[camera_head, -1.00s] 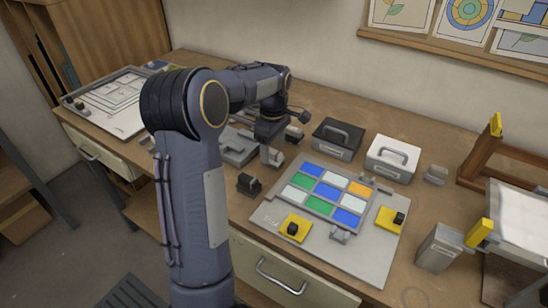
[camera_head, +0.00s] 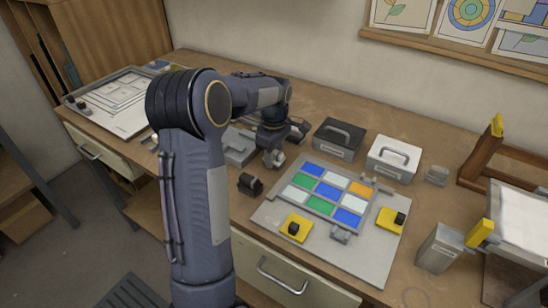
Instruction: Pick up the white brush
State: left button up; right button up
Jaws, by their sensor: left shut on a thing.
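My left gripper (camera_head: 274,156) points down over the middle of the workbench, left of the coloured glass panel. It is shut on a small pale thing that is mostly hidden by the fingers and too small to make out. I cannot tell from this view whether that thing is the white brush. No brush shows clearly elsewhere. My right gripper is not in view.
A panel of coloured squares (camera_head: 325,190) lies on a grey board (camera_head: 372,252) with yellow-based holders. A black handled box (camera_head: 338,138) and a white one (camera_head: 391,159) stand behind. A grey canister (camera_head: 438,250) is at right.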

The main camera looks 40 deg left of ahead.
pick_arm(q)
jog(key=shift+r, duration=0.5)
notch_tip(320, 180, up, 2)
jog(key=shift+r, duration=0.2)
jog(key=s+d+r, duration=0.3)
jog(key=s+r, duration=0.1)
jog(key=s, duration=0.2)
jog(key=s+d+r+b, duration=0.1)
jog(key=s+d+r, duration=0.2)
jog(key=s+r, duration=0.2)
jog(key=shift+s+d+r+b, duration=0.25)
jog(key=shift+s+r+b, duration=0.05)
jog(key=shift+s, duration=0.45)
